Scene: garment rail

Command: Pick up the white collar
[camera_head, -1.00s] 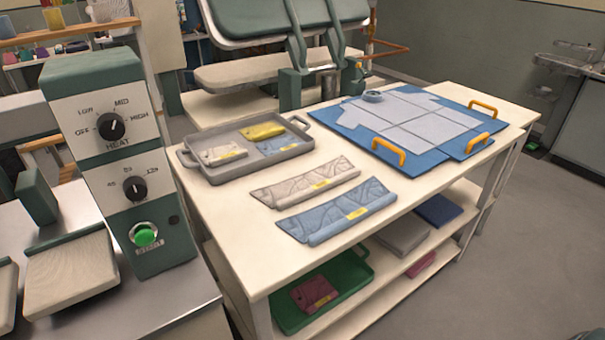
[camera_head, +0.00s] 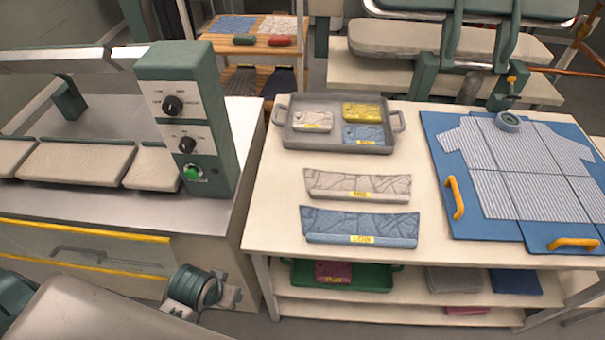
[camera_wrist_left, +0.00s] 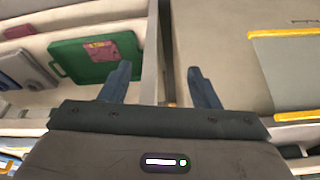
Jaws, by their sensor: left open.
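The white collar (camera_head: 357,185) lies flat on the white table in the head view, a pale curved strip with a yellow label at its lower edge. A blue collar (camera_head: 360,226) lies just in front of it, parallel and apart. My left gripper (camera_wrist_left: 160,78) is open and empty in the wrist view, its two dark fingers spread. It faces the gap between the table's lower shelf and the cabinet, away from the collars. In the head view part of my left arm shows at the lower left, below the tabletop. My right gripper is not in view.
A grey tray (camera_head: 283,128) with several small pieces stands behind the collars. A blue board (camera_head: 445,150) with a striped shirt panel and orange handles lies to the right. A press with a control box (camera_head: 180,80) stands left. A green tray (camera_head: 385,285) sits on the shelf below.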

